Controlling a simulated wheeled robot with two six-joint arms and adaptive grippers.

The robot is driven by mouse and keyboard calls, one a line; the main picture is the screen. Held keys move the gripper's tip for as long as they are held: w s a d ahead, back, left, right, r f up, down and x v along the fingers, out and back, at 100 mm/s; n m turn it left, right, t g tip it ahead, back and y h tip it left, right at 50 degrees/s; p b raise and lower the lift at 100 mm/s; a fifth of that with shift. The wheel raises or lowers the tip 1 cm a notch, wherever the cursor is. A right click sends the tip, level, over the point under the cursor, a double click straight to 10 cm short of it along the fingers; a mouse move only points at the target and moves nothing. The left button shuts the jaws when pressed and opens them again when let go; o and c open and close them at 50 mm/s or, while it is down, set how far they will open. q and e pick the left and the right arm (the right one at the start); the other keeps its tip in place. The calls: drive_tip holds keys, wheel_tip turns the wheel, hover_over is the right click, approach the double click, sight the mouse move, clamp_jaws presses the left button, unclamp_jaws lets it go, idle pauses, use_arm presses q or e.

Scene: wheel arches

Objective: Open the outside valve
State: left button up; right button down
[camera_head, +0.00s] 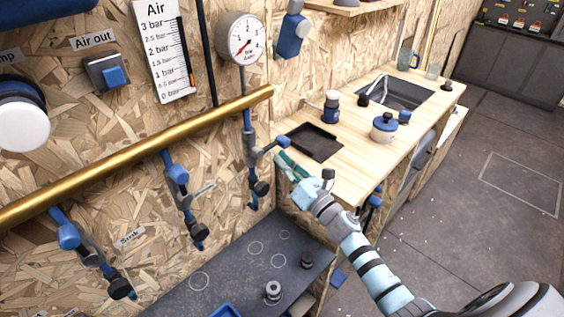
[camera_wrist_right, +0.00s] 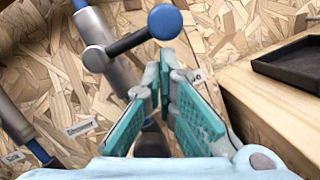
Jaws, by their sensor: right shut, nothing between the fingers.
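Several valves hang from the brass pipe (camera_head: 130,150) on the chipboard wall. I cannot read a label saying "outside". The rightmost valve (camera_head: 250,150) is below the pressure gauge, and its lever sticks out to the right, ending in a blue knob (camera_head: 283,142). In the right wrist view this blue knob (camera_wrist_right: 165,22) is just beyond my fingertips. My right gripper (camera_head: 284,160) is shut and empty, just below the knob; whether it touches is unclear. Its teal fingers (camera_wrist_right: 166,75) also show in the wrist view. My left gripper is not in view.
The middle valve (camera_head: 178,175) and left valve (camera_head: 68,236) hang further left. The wooden counter (camera_head: 350,180) with a black tray (camera_head: 314,141) is right of my gripper. A dark hob top (camera_head: 225,280) lies below. The floor (camera_head: 450,220) at right is open.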

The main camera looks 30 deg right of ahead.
sight(285, 145)
drive_tip(key=shift+w+d+r+n+y+b, duration=0.1)
drive_tip(key=shift+d+r+n+y+b, duration=0.25)
drive_tip(key=shift+n+b, duration=0.45)
drive_tip(key=r+n+y+b, duration=0.1)
drive_tip(key=n, duration=0.2)
drive_tip(key=r+n+y+b, duration=0.1)
drive_tip(key=n, duration=0.2)
drive_tip(key=r+n+g+y+b, duration=0.1)
drive_tip(key=n, duration=0.2)
drive_tip(key=shift+w+d+r, duration=0.1)
drive_tip(key=shift+d+r, duration=0.3)
drive_tip(key=shift+s+a+r+n+g+y+b, duration=0.15)
drive_tip(key=shift+a+r+n+g+y+b, duration=0.45)
drive_tip(key=shift+n, duration=1.35)
drive_tip(key=shift+s+a+r+n+g+y+b, duration=0.1)
drive_tip(key=shift+a+r+n+g+b, duration=0.2)
drive_tip(key=shift+r+n, duration=1.15)
drive_tip(key=shift+s+a+r+n+g+y+b, duration=0.15)
drive_tip(key=shift+a+r+n+g+y+b, duration=0.25)
drive_tip(key=shift+n, duration=2)
drive_tip(key=shift+d, duration=0.1)
